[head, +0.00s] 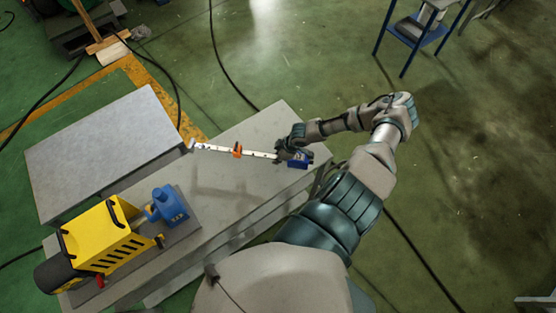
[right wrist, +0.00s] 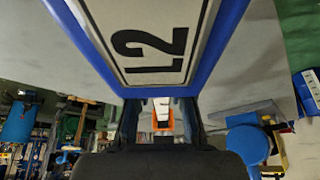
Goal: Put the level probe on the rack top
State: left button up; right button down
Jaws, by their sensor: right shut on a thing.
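The level probe (head: 262,155) is a thin white rod with dark marks, an orange float (head: 237,150) and a blue head (head: 300,163). My right gripper (head: 284,152) is shut on the probe near its blue head. The rod points left across the grey bench top (head: 222,185) and appears raised above it, with a shadow below. In the right wrist view the blue-framed "L2" label (right wrist: 155,50) fills the upper middle, and the orange float (right wrist: 162,118) shows between the dark fingers. Which grey surface is the rack top is unclear. My left gripper is out of view.
A yellow and black machine (head: 105,240) and a blue pump-like unit (head: 167,205) stand on the bench's near left. A separate grey block (head: 105,150) lies farther left. The bench's middle is clear. A blue stand (head: 418,32) is at the back right. Cables cross the green floor.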

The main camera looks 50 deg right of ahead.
aim_at(301, 160)
notch_tip(301, 160, down, 3)
jog(key=shift+w+f, duration=0.15)
jog(key=shift+f, duration=0.05)
jog(key=c, duration=1)
grip_release()
jog(key=shift+c, duration=0.2)
jog(key=v, duration=1.2)
jog(key=shift+p, duration=0.3)
